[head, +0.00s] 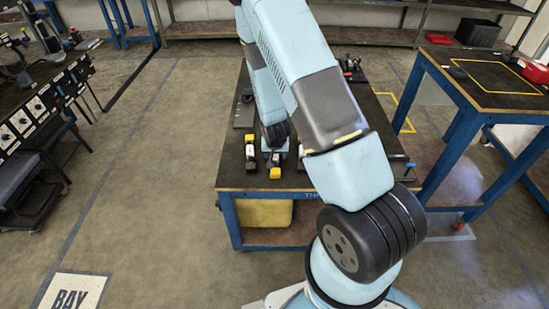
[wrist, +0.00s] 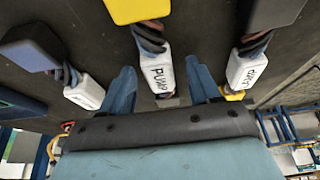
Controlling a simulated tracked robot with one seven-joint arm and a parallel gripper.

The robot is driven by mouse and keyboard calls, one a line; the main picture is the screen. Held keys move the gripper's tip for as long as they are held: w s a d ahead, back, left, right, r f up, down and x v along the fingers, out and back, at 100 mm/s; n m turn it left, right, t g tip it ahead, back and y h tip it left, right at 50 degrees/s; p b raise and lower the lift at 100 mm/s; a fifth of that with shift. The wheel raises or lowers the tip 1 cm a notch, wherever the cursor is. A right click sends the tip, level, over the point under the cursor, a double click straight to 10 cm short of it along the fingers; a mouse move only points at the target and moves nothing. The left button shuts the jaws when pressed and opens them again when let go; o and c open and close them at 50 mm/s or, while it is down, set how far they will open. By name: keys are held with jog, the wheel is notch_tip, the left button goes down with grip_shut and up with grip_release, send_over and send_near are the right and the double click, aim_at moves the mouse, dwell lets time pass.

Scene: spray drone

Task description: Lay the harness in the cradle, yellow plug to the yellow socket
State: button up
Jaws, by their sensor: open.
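In the wrist view, a harness with a white label reading PUMP (wrist: 157,72) runs between the two blue fingers of my gripper (wrist: 160,66). The gripper is open, with a finger on each side of the label. A yellow plug (wrist: 137,10) joins its dark cable beyond the fingertips; its other end is partly hidden by the gripper. In the head view, a yellow plug (head: 275,172) lies near the table's front edge, below the end of my arm. My arm hides much of the table, and I cannot make out the cradle or yellow socket clearly.
In the wrist view, similar white-labelled pieces lie left (wrist: 84,92) and right (wrist: 243,70), with a blue-grey block (wrist: 30,55) and a black block (wrist: 275,12). A dark fixture (head: 353,70) stands at the table's (head: 235,177) back. Another table (head: 490,92) stands right.

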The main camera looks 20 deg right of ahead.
grip_shut()
dwell(0.7)
